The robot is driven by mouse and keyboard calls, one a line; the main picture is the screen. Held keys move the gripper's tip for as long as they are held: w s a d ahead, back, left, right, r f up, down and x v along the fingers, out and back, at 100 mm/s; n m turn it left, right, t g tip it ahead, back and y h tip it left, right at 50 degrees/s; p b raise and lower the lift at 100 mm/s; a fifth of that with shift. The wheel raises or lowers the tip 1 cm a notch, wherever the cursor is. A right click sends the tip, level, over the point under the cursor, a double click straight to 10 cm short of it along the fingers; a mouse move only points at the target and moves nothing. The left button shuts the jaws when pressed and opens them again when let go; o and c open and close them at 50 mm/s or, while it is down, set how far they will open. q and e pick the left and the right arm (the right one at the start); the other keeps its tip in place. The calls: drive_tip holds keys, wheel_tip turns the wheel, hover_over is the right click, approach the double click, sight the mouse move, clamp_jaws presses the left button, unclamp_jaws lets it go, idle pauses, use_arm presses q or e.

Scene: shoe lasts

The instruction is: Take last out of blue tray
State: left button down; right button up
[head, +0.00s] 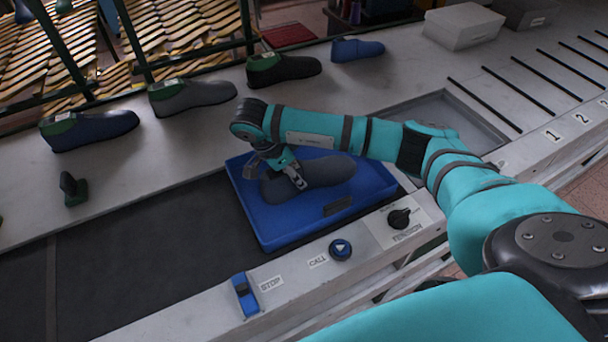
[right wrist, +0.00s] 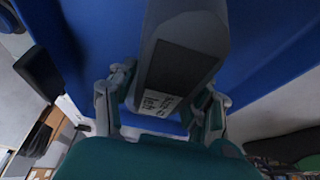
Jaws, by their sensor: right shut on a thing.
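The blue tray (head: 270,226) sits on the dark belt in the middle of the head view. A dark grey last (head: 328,172) is over the tray floor, within its rim; I cannot tell whether it still touches the floor. My right gripper (head: 290,180) is shut on the last near its left end. In the right wrist view the gripper (right wrist: 160,105) has a finger on each side of the last (right wrist: 185,45), which bears a white label. The blue tray (right wrist: 270,50) shows behind it. My left gripper is not in view.
Several lasts, such as a black one (head: 290,70) and a blue one (head: 357,49), stand along the grey counter behind the belt. A small green-black block (head: 74,188) is at left. Numbered slots (head: 540,85) lie at right. A control panel (head: 340,250) runs along the front.

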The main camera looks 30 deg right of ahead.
clamp_jaws()
drive_tip(key=shift+r, duration=0.1)
